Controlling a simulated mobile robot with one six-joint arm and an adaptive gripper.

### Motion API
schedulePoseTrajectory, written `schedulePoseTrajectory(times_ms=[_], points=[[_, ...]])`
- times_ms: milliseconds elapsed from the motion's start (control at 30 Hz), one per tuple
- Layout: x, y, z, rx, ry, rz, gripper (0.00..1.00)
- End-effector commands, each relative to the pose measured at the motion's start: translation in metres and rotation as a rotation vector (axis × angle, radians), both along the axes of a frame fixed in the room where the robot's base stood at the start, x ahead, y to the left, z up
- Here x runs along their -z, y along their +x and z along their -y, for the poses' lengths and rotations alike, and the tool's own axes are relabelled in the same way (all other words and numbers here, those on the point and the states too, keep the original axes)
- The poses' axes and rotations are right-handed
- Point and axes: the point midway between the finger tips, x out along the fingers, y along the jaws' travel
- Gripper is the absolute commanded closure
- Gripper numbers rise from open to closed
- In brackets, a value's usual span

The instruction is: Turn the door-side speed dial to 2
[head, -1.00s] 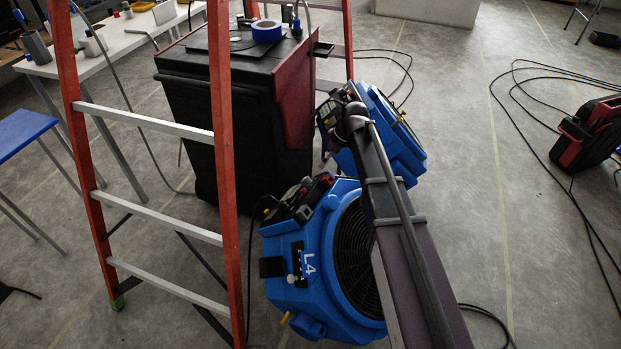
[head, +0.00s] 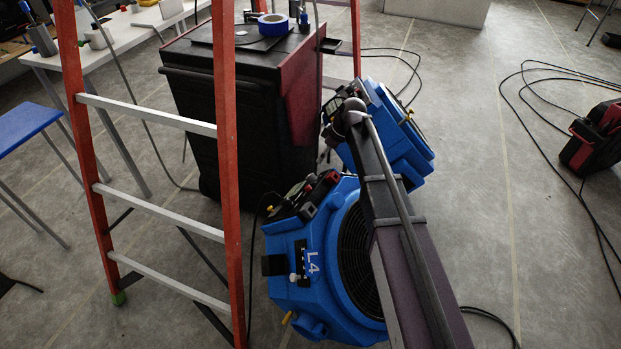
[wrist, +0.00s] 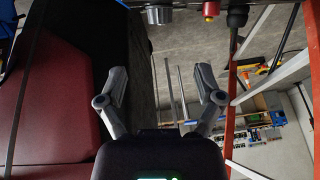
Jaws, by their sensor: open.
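Two blue fans stand on the floor in the head view. The nearer fan (head: 313,290) is marked L4 and has a dark control panel (head: 305,195) on top. The farther fan (head: 402,150) is partly behind my arm. Which one is door-side I cannot tell. In the wrist view, a grey knob (wrist: 158,15), a red button (wrist: 211,9) and a dark knob (wrist: 237,16) show at the top edge; no dial numbers are readable. My gripper (wrist: 160,84) is open and empty, with the grey knob beyond its fingers. In the head view it is mostly hidden by my arm.
An orange ladder (head: 229,170) stands left of the near fan. A large black case (head: 240,125) with blue tape (head: 273,24) on top is behind.

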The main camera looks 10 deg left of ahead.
Motion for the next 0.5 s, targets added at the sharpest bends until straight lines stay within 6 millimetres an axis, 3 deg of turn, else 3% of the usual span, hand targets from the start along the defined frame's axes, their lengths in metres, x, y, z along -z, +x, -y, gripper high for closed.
schedulePoseTrajectory(times_ms=[500], points=[[0.043,0.000,-0.016,0.001,0.000,0.001,0.15]])
